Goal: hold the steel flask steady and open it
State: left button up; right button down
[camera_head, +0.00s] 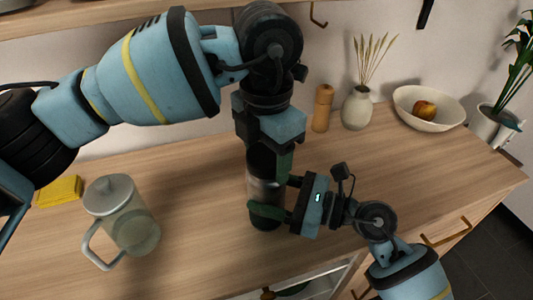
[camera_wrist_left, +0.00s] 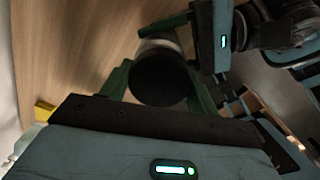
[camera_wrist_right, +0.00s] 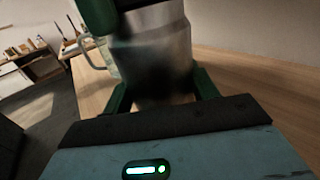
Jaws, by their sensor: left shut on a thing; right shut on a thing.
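The steel flask (camera_head: 265,190) stands upright on the wooden counter, with a dark upper part, a silvery middle and a dark lower part. My left gripper (camera_head: 268,157) points down from above and is shut on the flask's dark lid (camera_wrist_left: 160,80), one green finger on each side. My right gripper (camera_head: 274,196) comes in from the right and is shut around the flask's body. The right wrist view shows the metal body (camera_wrist_right: 152,45) between its green fingers. I see no clear gap between lid and body.
A glass jug with a grey lid (camera_head: 108,193) and a yellow sponge (camera_head: 60,190) are at the left. A wooden mill (camera_head: 322,108), a vase (camera_head: 356,110), a white bowl with fruit (camera_head: 440,119) and a potted plant (camera_head: 490,128) stand along the back right. The right-hand counter is clear.

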pick_arm(q)
jog(key=n, duration=0.6)
jog(key=shift+n, duration=0.3)
jog(key=n, duration=1.2)
jog(key=shift+r+n, duration=0.1)
jog(key=shift+n, duration=0.3)
jog(key=n, duration=0.7)
jog(key=o, duration=1.1)
jog(key=shift+r, duration=0.1)
jog(key=shift+r, duration=2.15)
jog(key=shift+c, duration=0.5)
